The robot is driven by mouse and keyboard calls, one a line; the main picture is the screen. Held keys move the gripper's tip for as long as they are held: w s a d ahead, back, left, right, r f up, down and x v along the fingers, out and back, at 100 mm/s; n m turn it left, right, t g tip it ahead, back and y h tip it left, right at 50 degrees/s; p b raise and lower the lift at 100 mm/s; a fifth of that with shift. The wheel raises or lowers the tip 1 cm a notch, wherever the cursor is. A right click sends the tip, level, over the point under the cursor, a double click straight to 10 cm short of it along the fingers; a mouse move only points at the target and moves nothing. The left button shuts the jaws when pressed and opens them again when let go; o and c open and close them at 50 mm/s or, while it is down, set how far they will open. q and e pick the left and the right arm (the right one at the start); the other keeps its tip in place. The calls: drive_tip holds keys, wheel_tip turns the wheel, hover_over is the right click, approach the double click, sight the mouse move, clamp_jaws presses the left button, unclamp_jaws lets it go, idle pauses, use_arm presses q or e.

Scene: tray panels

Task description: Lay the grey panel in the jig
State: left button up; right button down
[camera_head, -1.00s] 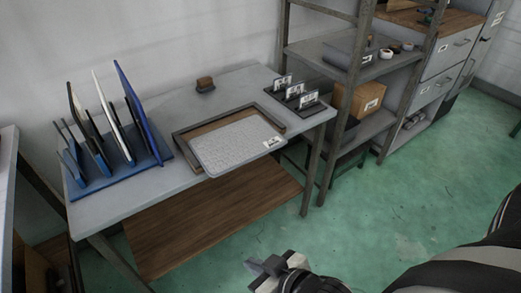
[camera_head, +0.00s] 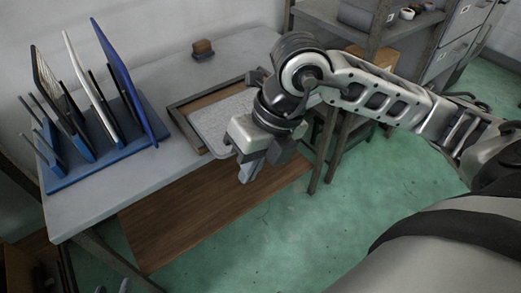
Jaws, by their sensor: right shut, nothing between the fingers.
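The grey panel (camera_head: 212,130) lies askew, partly over the jig (camera_head: 186,128) on the table, with its front edge reaching out past the jig toward the table's front edge. My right arm hides its right part and label. The jig is a dark-rimmed frame with a brown bed, bare along its back and left. My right gripper (camera_head: 250,172) is shut and empty, fingers pointing down, in front of the panel's front edge as seen here; I cannot tell whether it touches. A small grey part at the bottom edge looks like my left gripper (camera_head: 124,286), mostly cut off.
A blue rack (camera_head: 95,165) with upright white, blue and dark panels stands at the table's left. A metal shelf (camera_head: 405,28) stands to the right. A wooden lower shelf (camera_head: 190,215) is under the table.

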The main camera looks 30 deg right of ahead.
drive_tip(key=w+d+r+m+t+h, duration=0.1)
drive_tip(key=w+d+m+t+h, duration=0.2)
drive_tip(key=d, duration=0.5)
use_arm(q)
drive_tip(key=shift+s+f+b, duration=0.1)
drive_tip(key=shift+f+b, duration=0.2)
drive_tip(key=shift+b, duration=0.4)
use_arm(e)
drive_tip(key=w+f+n+h, duration=0.1)
drive_tip(key=w+f, duration=0.6)
drive_tip(key=f, duration=0.2)
drive_tip(key=shift+g, duration=0.4)
use_arm(q)
drive_tip(key=shift+f, duration=0.2)
use_arm(e)
drive_tip(key=shift+d, duration=0.1)
